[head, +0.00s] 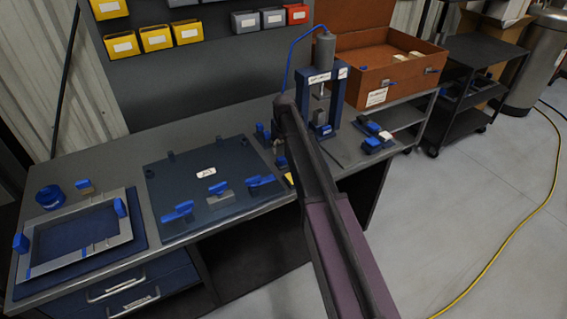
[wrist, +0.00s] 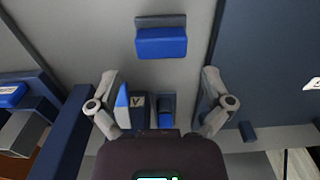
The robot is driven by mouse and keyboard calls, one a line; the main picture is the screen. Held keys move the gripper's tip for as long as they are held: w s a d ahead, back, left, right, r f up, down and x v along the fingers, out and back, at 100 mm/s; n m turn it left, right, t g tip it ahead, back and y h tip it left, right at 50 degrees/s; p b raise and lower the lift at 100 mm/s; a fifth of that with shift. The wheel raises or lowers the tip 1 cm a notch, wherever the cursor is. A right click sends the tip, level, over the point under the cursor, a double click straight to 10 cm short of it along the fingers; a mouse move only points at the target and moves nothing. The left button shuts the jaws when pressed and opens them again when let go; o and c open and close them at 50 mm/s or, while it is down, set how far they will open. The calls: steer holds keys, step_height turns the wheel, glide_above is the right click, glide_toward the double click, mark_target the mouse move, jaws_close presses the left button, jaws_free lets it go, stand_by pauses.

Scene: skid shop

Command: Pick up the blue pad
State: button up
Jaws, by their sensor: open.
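In the wrist view a blue pad-like block (wrist: 161,42) with a grey back part lies on the grey bench, ahead of my gripper (wrist: 160,88) and apart from it. I cannot tell for sure that it is the blue pad. My gripper's two fingers are spread wide. Between and below them are a small block marked V (wrist: 137,103) with a blue side and another small blue piece (wrist: 165,112); neither is visibly gripped. In the head view my arm hides most of the gripper, low over the bench (head: 165,128) beside the press.
A blue press (head: 340,85) stands right of my arm. A dark plate (head: 165,195) with blue-handled clamps lies left. A grey frame (head: 40,232) is at far left. Small blue-topped pieces (head: 371,144) lie near the bench's right edge. A brown box (head: 350,65) is behind.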

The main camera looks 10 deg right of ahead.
mark_target(284, 157)
steer(key=shift+f+b, duration=2.5)
steer(key=shift+f, duration=0.1)
steer(key=c, duration=1.1)
steer(key=shift+o, duration=0.2)
steer(key=shift+r, duration=0.15)
step_height(284, 157, up, 4)
steer(key=p, duration=0.4)
steer(key=s+p, duration=0.1)
steer(key=s, duration=1.5)
steer(key=shift+r, duration=0.4)
